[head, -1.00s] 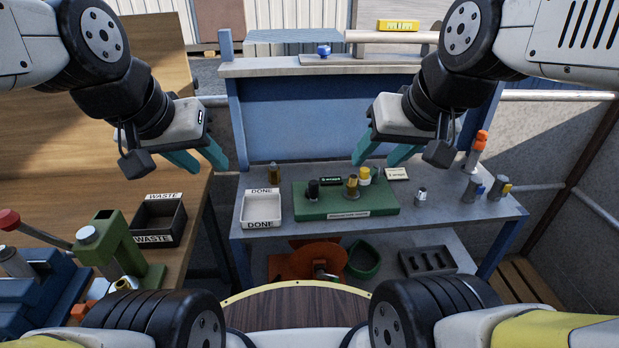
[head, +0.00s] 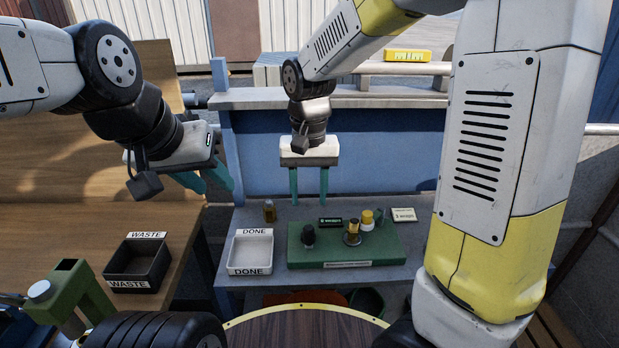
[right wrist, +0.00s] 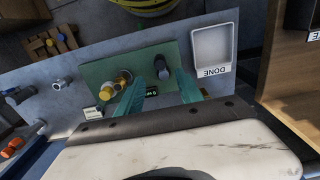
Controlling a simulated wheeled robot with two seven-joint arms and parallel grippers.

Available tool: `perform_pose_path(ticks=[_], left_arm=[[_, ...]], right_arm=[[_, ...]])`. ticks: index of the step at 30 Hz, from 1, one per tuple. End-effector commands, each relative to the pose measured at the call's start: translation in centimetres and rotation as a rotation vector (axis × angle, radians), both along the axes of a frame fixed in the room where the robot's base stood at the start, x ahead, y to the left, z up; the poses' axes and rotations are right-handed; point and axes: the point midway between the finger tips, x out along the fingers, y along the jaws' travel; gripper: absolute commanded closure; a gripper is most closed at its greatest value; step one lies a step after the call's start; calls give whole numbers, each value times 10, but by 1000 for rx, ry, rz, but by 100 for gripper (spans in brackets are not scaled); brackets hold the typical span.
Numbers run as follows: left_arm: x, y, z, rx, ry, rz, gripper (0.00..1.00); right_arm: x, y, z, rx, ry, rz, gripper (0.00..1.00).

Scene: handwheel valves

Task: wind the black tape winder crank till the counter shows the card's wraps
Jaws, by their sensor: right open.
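The black winder crank (head: 308,236) stands upright at the left of the green base board (head: 390,254) on the bench. It also shows in the right wrist view (right wrist: 162,68). Just behind it is the small dark counter (head: 330,221), its digit too small to read. The white card (head: 404,214) reads some number of wraps, its digit unclear. My right gripper (head: 309,200) is open and empty, fingers pointing down above and behind the crank. In the right wrist view its fingertips (right wrist: 161,76) show either side of the crank's line. My left gripper (head: 217,189) is open and empty, left of the bench.
Yellow-capped parts (head: 367,219) stand on the board right of the crank. A black WASTE bin (head: 162,262) sits on the wooden table. My right arm hides the bench's right side.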

Motion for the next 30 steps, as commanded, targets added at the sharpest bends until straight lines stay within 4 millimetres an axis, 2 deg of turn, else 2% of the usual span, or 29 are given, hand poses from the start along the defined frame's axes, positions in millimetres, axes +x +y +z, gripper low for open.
perform_pose_path(ticks=[8, 28, 30], left_arm=[[0, 0, 0, 0, 0, 0, 64], [0, 0, 0, 0, 0, 0, 64], [0, 0, 0, 0, 0, 0, 64]], right_arm=[[0, 0, -20, -5, 4, -1, 56], [0, 0, -100, -5, 4, 0, 56], [1, 0, -98, -2, 1, 0, 56]])
